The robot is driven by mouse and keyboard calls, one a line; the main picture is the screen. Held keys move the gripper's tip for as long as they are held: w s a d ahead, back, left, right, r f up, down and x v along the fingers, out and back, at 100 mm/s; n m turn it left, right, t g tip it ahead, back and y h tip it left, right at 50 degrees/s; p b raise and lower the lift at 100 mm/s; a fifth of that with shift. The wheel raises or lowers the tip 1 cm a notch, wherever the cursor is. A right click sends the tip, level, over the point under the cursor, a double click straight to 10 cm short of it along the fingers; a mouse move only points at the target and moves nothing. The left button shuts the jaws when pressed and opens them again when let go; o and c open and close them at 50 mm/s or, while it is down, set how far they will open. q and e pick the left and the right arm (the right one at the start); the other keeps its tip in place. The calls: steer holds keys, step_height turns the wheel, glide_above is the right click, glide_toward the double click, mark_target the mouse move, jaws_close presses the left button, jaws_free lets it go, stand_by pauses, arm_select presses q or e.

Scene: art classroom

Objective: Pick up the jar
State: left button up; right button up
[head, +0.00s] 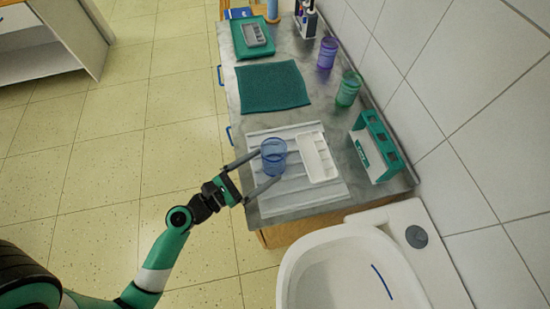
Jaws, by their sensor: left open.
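A blue see-through jar (273,157) stands upright on a white ribbed drain mat (316,191) at the near end of the grey counter. My left gripper (264,172) is open, with one finger on each side of the jar. I cannot tell whether either finger touches it. A purple jar (327,53) and a green jar (348,88) stand farther back along the wall. My right gripper is not in view.
A white compartment tray (317,158) lies right beside the blue jar. A green-and-white holder (375,147) stands by the wall. A teal cloth (271,87) lies behind. A white sink (352,270) is in front of the counter.

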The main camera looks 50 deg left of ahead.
mark_target(283, 153)
arm_select(q)
steer(key=shift+w+d+f+b, duration=0.1)
steer(key=shift+w+b, duration=0.1)
steer(key=shift+w, duration=1.65)
steer(key=shift+w+d+b, duration=0.1)
steer(key=shift+w+b, duration=0.05)
steer(key=shift+w, duration=1.7)
